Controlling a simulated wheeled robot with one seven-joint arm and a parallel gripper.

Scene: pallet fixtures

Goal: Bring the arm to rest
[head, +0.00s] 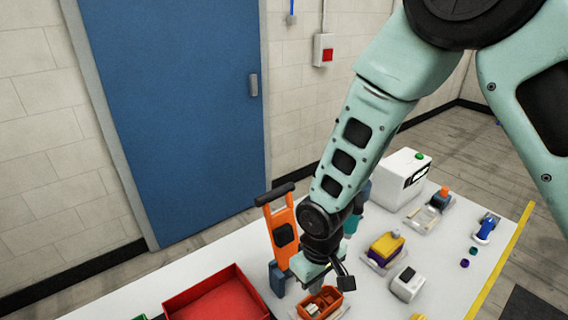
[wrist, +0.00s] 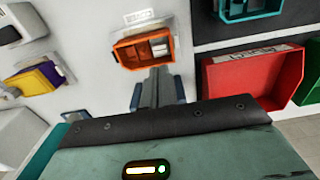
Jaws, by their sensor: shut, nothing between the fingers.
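My arm reaches down from the upper right over the white table (head: 135,300) in the head view. My gripper shows in the wrist view (wrist: 158,85) with its fingers together and nothing held. The fingertips point toward the near edge of a small orange bin (wrist: 142,50), which also shows in the head view (head: 320,303) with small pale items inside. I cannot tell how high the fingers are above the table. In the head view my wrist hides most of the fingers.
A red bin (head: 218,298) stands left of the gripper. An orange frame with a black handle (head: 283,235) stands close behind it. A yellow and purple block (head: 386,247), a white device (head: 408,284) and a white box (head: 400,180) are to the right. A blue door (head: 180,110) is behind.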

